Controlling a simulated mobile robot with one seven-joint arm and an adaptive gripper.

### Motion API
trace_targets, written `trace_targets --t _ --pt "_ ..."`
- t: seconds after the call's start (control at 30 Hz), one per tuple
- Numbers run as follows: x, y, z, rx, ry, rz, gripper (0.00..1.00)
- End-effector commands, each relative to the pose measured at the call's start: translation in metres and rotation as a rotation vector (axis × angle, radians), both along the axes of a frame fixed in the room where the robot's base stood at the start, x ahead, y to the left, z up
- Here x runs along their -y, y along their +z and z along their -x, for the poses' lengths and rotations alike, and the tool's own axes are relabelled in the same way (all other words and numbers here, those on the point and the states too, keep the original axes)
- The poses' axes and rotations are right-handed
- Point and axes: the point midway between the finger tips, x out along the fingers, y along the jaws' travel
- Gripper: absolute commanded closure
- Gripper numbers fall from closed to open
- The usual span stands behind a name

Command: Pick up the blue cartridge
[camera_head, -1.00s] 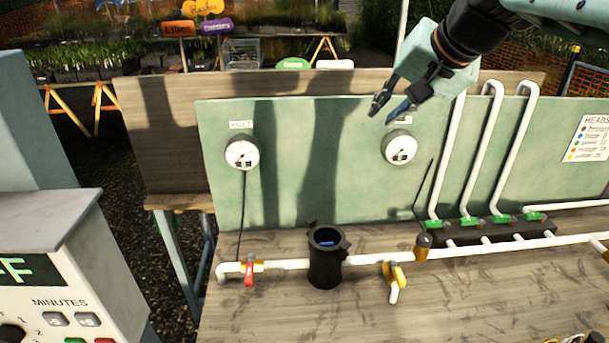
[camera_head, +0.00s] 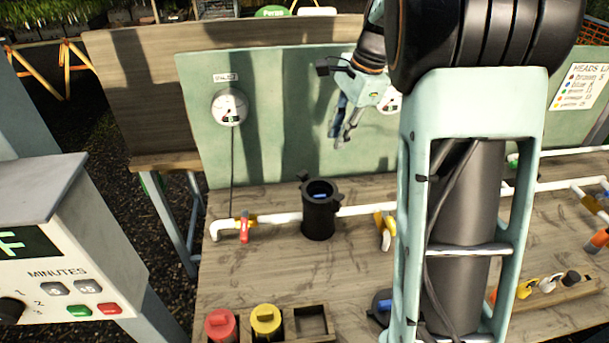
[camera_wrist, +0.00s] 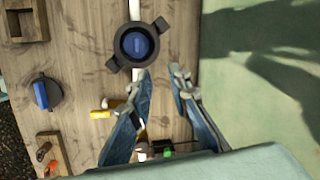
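A blue cartridge (camera_head: 320,195) sits inside an upright black housing (camera_head: 319,222) on the pipe line; only its blue top shows. In the wrist view the blue top (camera_wrist: 138,44) lies within the round black rim (camera_wrist: 121,58) of the open housing. My gripper (camera_head: 338,142) is above and to the right of the housing in the head view, pointing down. In the wrist view its two blue-grey fingers (camera_wrist: 160,73) are apart with nothing between them. They are beside the housing, not touching the cartridge.
A red cartridge (camera_head: 220,325) and a yellow cartridge (camera_head: 265,319) stand in wooden slots beside an empty slot (camera_head: 312,308). A round black part with a blue bar (camera_wrist: 41,94) lies on the bench. Pipes, valves and the gauge panel (camera_head: 275,120) surround the housing.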

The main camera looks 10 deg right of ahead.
Motion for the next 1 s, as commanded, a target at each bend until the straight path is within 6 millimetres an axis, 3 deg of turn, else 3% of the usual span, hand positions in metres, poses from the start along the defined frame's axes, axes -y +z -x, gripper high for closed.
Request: trace_targets --t 0.03,0.13,0.5,0.77,1.0 --pt "0.001 -0.019 0.006 -0.074 -0.072 -0.029 0.83" --pt "-0.003 -0.044 0.016 -0.173 -0.174 -0.073 0.83" --pt "-0.017 -0.096 0.024 -0.245 -0.244 -0.099 0.83" --pt "-0.022 -0.118 0.024 -0.242 -0.243 -0.099 0.83" --pt "-0.027 -0.152 0.024 -0.242 -0.243 -0.099 0.83"
